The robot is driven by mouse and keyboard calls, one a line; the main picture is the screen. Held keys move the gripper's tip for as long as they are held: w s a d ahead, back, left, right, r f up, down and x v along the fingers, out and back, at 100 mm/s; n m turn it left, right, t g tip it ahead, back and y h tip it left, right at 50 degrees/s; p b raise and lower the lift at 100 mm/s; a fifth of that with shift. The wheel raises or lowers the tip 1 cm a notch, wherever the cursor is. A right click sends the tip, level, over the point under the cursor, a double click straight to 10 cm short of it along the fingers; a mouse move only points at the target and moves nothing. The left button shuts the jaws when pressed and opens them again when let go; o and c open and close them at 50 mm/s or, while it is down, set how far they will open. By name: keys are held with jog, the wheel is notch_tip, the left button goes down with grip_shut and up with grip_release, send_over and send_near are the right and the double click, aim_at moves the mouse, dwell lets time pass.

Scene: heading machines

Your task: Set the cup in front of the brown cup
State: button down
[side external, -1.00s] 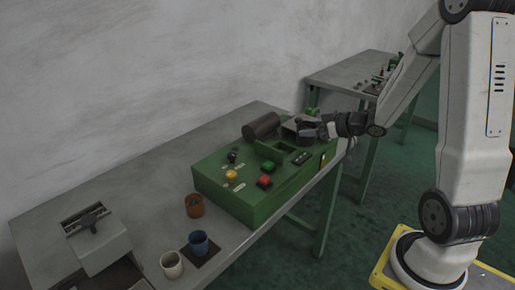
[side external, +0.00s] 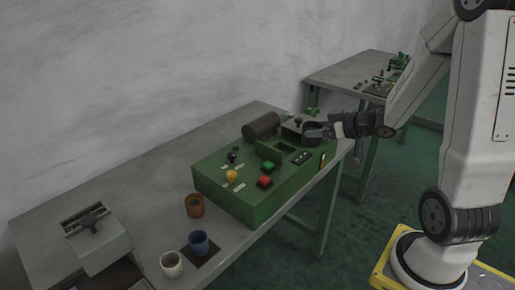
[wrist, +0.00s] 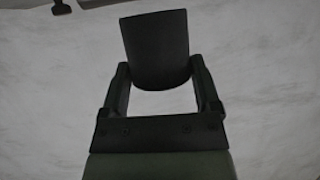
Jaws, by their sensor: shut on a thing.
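A brown cup (side external: 195,206) stands upright on the grey table in the side view, left of the green machine. A blue cup (side external: 199,243) stands upright on a dark square mat (side external: 208,257), nearer the camera than the brown cup. A white cup (side external: 172,265) stands left of the blue cup. My gripper (side external: 315,132) is away from these cups, beside the right end of the machine. In the wrist view, my gripper (wrist: 158,75) is shut on a dark, smooth thing (wrist: 157,40) with a curved lower edge. I cannot tell for sure what it is.
The green machine (side external: 235,198) carries coloured buttons and a dark cylinder (side external: 262,126). A dark block with a knob (side external: 298,124) is close to my gripper. A grey device (side external: 97,242) stands at the table's left. Free table (side external: 140,185) lies behind the cups.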

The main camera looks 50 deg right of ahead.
jog(key=shift+r, duration=0.2)
jog(key=shift+r, duration=0.55)
notch_tip(320, 180, up, 4)
jog(key=shift+f, duration=0.2)
jog(key=w+a+r+m+h, duration=0.2)
jog(key=w+a+r, duration=0.2)
jog(key=w+a, duration=0.5)
jog(key=a+f+m+h, duration=0.1)
jog(key=a+f, duration=0.1)
jog(key=a, duration=0.7)
jog(key=a+f+h, duration=0.1)
jog(key=a+f, duration=0.1)
jog(key=a, duration=0.6)
notch_tip(320, 180, down, 17)
jog(key=shift+w, duration=0.3)
jog(key=shift+f, duration=0.15)
